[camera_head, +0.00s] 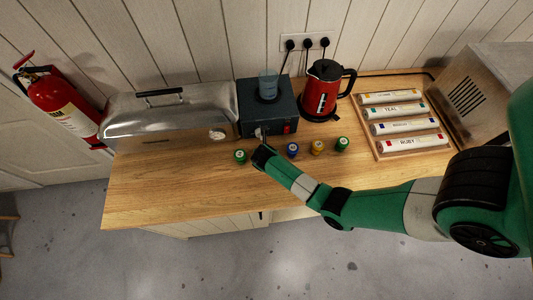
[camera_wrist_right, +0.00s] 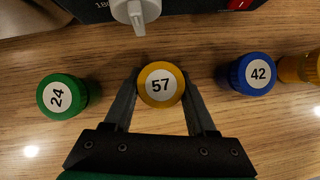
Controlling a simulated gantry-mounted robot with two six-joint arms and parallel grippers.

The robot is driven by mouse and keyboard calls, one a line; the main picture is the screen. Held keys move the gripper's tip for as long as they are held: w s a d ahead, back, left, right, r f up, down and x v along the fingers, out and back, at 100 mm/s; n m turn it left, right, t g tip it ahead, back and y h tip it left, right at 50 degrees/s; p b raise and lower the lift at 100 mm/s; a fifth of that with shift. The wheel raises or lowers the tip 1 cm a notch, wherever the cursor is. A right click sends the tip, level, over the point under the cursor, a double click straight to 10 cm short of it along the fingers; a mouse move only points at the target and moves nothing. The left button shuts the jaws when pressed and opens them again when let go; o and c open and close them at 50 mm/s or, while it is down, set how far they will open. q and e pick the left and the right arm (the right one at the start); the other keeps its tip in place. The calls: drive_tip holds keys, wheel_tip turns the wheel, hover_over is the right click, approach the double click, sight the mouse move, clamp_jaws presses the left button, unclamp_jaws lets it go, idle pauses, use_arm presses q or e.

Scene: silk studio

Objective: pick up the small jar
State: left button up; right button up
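Several small jars with coloured lids stand in a row on the wooden counter. In the right wrist view, a yellow jar marked 57 (camera_wrist_right: 160,85) stands between the fingers of my right gripper (camera_wrist_right: 161,92). The fingers are spread on either side of it; I cannot tell whether they touch it. A green jar marked 24 (camera_wrist_right: 62,96) is to its left, and a blue jar marked 42 (camera_wrist_right: 252,73) to its right. In the head view, my right gripper (camera_head: 262,156) hides the yellow 57 jar, between the green jar (camera_head: 240,156) and blue jar (camera_head: 292,150). My left gripper is not in view.
Another yellow jar (camera_head: 317,147) and a green jar (camera_head: 342,144) stand further right. Behind are a dark heater box (camera_head: 262,119) with a glass beaker (camera_head: 268,84), a red kettle (camera_head: 322,92) and a metal steamer (camera_head: 170,112). A labelled tray (camera_head: 381,151) is at right. The front-left counter (camera_head: 170,195) is clear.

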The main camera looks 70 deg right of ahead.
clamp_jaws()
drive_tip(key=shift+r, duration=0.1)
drive_tip(key=shift+r, duration=0.2)
wheel_tip(320, 180, up, 2)
drive_tip(key=shift+r, duration=0.25)
drive_tip(key=s+a+r+p, duration=0.1)
drive_tip(key=s+a+r, duration=0.6)
drive_tip(key=s+r, duration=0.3)
drive_tip(key=shift+s+a, duration=0.35)
drive_tip(key=shift+s, duration=0.6)
